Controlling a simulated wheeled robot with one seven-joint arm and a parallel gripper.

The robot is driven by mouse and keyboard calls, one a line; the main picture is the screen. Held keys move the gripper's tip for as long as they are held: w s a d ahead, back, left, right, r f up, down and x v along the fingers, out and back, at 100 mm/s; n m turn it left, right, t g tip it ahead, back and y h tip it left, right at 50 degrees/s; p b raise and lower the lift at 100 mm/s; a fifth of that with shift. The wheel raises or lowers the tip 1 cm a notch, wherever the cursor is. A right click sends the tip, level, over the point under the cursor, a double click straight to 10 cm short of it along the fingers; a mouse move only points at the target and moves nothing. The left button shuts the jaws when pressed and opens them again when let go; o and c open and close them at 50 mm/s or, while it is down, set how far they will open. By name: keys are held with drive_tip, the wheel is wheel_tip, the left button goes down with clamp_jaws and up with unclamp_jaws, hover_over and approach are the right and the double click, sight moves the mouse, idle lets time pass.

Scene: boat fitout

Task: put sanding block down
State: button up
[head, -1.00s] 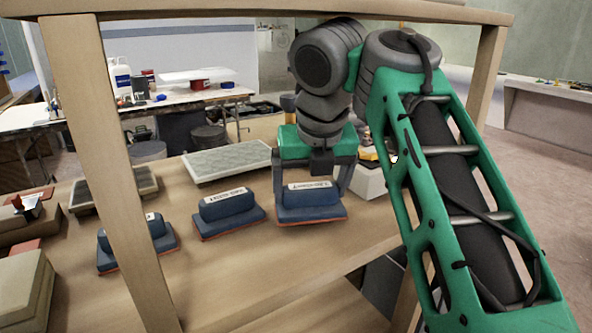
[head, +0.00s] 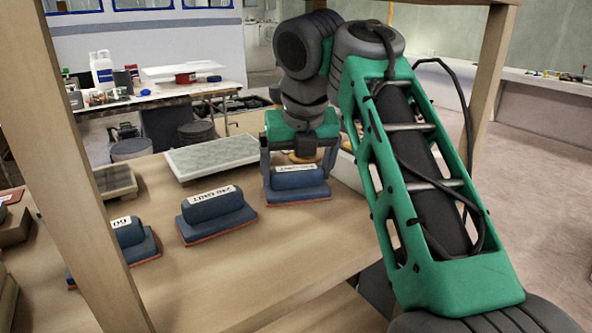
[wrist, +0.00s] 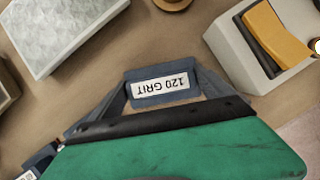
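A blue sanding block (head: 297,178) with a white label and a reddish underside is at the far right of a row on the wooden bench (head: 240,275). In the wrist view its label reads 120 GRIT (wrist: 162,87). My gripper (head: 297,172) points down with a finger at each end of the block's handle, and looks shut on it. The block sits level at the bench top; I cannot tell whether a small gap remains under it. A second blue block, marked 240 GRIT (head: 215,213), stands to its left. A third, marked 60 (head: 130,235), is partly behind a wooden post.
A pale flat tray (head: 212,157) lies behind the blocks. A light box (wrist: 270,45) holding an orange-yellow item stands to the right of my gripper. Wooden posts (head: 70,160) frame the bench. The bench in front of the blocks is clear.

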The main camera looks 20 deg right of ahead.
drive_tip(key=shift+o, duration=0.8)
drive_tip(key=shift+r, duration=0.1)
drive_tip(key=shift+r+p, duration=0.35)
drive_tip(key=shift+p, duration=0.1)
drive_tip(key=shift+p+v, duration=0.8)
drive_tip(key=shift+v, duration=0.05)
drive_tip(key=s, duration=0.3)
drive_tip(key=s+p, duration=0.1)
drive_tip(key=s, duration=0.3)
drive_tip(key=s+a+p, duration=0.1)
drive_tip(key=s, duration=0.3)
drive_tip(key=shift+s+f, duration=0.2)
drive_tip(key=shift+f, duration=0.2)
drive_tip(key=shift+s+f, duration=0.15)
drive_tip(key=shift+s, duration=0.05)
